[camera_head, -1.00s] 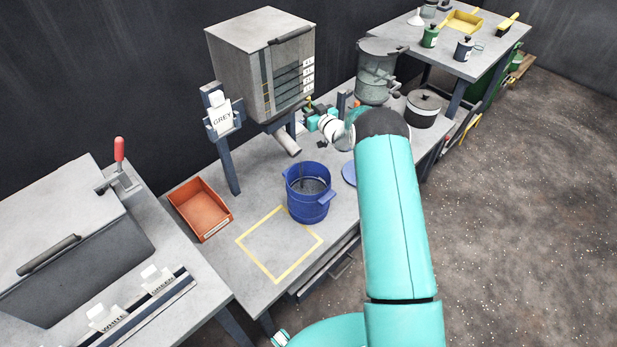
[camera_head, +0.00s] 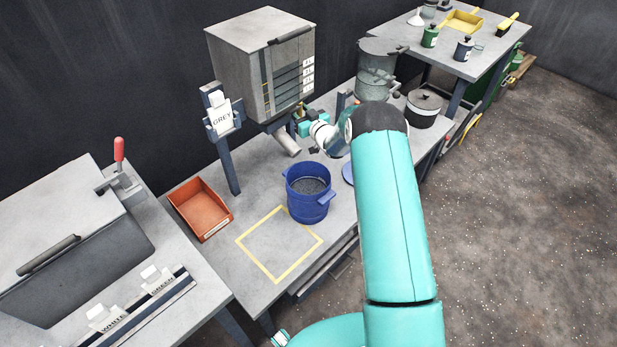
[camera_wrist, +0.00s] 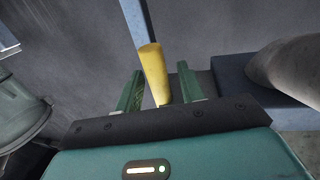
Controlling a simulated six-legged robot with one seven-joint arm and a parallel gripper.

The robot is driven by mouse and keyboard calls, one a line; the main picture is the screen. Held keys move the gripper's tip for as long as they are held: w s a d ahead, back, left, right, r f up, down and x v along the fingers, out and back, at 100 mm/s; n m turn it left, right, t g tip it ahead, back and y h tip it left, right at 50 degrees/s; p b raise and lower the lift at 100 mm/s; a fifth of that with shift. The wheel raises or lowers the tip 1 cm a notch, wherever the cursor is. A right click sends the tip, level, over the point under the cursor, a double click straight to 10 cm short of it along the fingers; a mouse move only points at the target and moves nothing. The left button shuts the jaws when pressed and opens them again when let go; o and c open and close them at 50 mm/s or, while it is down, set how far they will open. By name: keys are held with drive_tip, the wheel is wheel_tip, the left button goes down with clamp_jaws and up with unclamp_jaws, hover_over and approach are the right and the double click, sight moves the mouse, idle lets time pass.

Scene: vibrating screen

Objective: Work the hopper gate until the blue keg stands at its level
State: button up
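The blue keg (camera_head: 309,205) stands upright on the bench under the hopper's slanted spout (camera_head: 286,142), with dark grey granules inside below its rim. I cannot make out a level mark. The grey hopper (camera_head: 247,68) has a striped, labelled front and hangs above the bench. In the wrist view, a yellow handle (camera_wrist: 153,72), apparently the gate's, stands between the fingers of my gripper (camera_wrist: 161,70). The fingers are apart, with a narrow gap at the right; contact at the left is unclear. In the head view my gripper is beside the spout, partly hidden by my arm.
A yellow outlined square (camera_head: 280,245) on the bench is empty. An orange bin (camera_head: 201,209) lies left of it. A post with a GREY card (camera_head: 221,115) stands beside the hopper.

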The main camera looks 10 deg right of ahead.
drive_tip(key=shift+s, duration=0.1)
drive_tip(key=shift+v, duration=2.9)
